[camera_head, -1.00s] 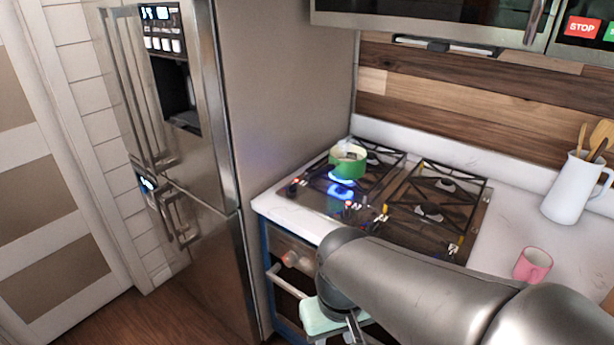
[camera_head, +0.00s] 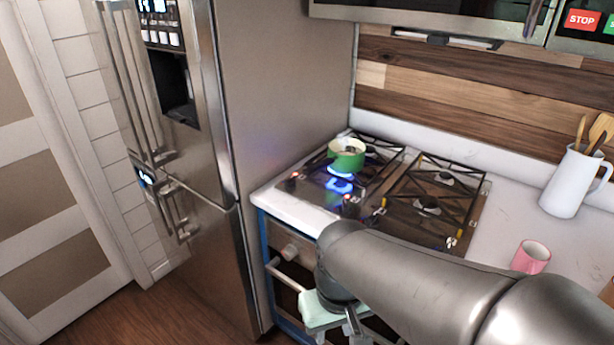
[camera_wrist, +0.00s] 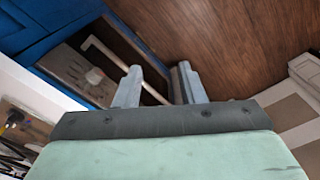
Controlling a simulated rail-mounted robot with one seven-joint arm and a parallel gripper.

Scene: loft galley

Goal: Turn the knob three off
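My gripper (camera_head: 345,338) is low in front of the stove, right of and below this knob. Small controls, two with red lights, show along the cooktop front (camera_head: 347,199). My arm hides the front panel further right.
A blue flame (camera_head: 339,186) burns under a green pot (camera_head: 346,157) on the left burner. A horizontal oven handle (camera_head: 287,278) sits below the knob. The fridge (camera_head: 180,120) stands left. A pink cup (camera_head: 531,257) and a white jug (camera_head: 570,185) stand right.

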